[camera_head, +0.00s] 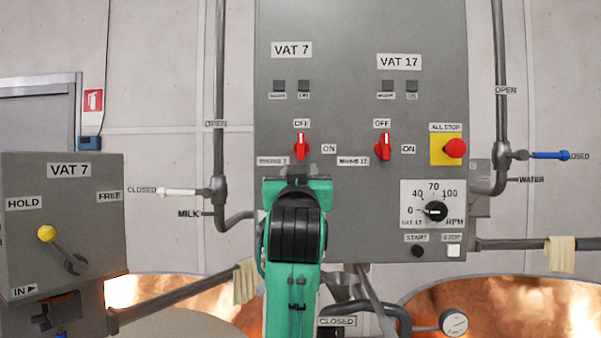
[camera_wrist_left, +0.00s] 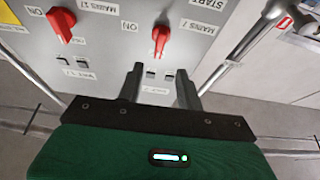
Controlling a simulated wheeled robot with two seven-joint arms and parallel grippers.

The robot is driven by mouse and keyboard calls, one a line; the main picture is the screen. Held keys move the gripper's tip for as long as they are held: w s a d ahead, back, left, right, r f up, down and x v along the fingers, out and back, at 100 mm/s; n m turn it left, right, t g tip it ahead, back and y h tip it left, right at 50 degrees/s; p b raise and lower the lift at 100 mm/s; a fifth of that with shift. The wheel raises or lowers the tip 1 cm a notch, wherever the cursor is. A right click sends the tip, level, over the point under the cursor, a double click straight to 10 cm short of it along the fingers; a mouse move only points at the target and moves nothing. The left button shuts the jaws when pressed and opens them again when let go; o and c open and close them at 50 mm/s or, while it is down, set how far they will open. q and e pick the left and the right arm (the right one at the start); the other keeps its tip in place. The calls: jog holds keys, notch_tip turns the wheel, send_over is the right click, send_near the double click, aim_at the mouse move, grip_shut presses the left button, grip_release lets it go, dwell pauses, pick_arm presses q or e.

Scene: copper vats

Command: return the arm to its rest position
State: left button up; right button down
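My left arm (camera_head: 295,235), green and black, rises from the bottom middle in the head view, in front of the grey control panel (camera_head: 345,100). Its wrist ends just below the VAT 7 red switch (camera_head: 301,147). My left gripper (camera_wrist_left: 160,71) shows in the left wrist view with its two dark fingers apart and nothing visible between them. The VAT 7 switch, upside down in that view, lies beyond the fingertips. The head view hides most of the fingers behind the wrist. My right gripper is not in view.
The panel also has the VAT 17 red switch (camera_head: 383,147), the ALL STOP button (camera_head: 454,148) and an RPM dial (camera_head: 435,211). Pipes with a white valve handle (camera_head: 178,191) and a blue one (camera_head: 551,155) flank it. A grey VAT 7 box (camera_head: 95,225) stands left. Copper vats (camera_head: 500,305) are below.

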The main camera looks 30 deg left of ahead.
pick_arm(q)
jog(key=shift+s+d+f, duration=0.3)
jog(key=shift+s+f, duration=0.1)
jog(key=shift+s, duration=0.1)
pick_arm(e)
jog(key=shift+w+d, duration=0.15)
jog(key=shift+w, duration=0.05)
